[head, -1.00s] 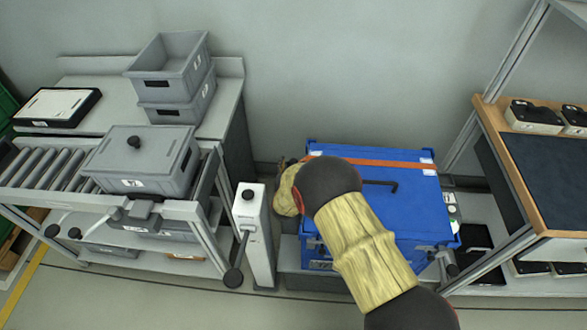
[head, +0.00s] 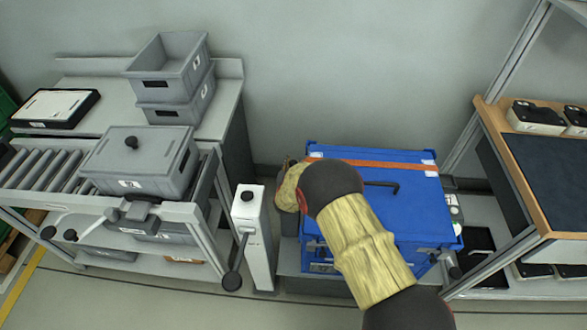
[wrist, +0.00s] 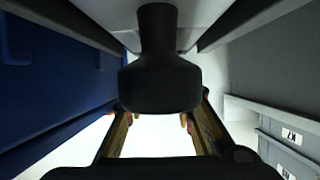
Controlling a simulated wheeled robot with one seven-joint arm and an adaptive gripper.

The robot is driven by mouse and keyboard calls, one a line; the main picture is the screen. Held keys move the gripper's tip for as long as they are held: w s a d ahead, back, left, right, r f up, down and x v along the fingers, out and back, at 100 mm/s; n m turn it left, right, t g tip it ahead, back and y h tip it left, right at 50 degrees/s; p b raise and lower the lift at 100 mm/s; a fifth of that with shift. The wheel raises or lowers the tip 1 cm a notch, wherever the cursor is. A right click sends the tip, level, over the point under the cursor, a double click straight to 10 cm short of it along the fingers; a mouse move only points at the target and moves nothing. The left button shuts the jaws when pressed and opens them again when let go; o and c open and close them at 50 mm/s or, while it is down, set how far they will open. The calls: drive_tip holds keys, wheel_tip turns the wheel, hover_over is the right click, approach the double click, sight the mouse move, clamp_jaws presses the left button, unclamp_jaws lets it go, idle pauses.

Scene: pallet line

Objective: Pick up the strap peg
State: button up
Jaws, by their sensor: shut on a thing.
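My gripper (head: 288,187) is at the left side of the blue case (head: 415,215), partly hidden behind my arm in the head view. In the wrist view my gripper (wrist: 160,117) has its yellowish fingers on either side of a black, thick-headed peg (wrist: 160,82), which I take to be the strap peg. The jaws are shut on it. The peg has a narrower neck running up to a pale surface. In the head view I cannot make out the peg. An orange strap (head: 400,166) lies across the top of the case.
A white post (head: 258,240) with a black knob and lever stands just left of the case. Farther left is a roller conveyor (head: 45,172) with a lidded grey tote (head: 135,165). A wood-edged workbench (head: 555,180) is at the right. Bare floor shows in front.

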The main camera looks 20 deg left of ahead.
clamp_jaws()
drive_tip(key=shift+r, duration=0.15)
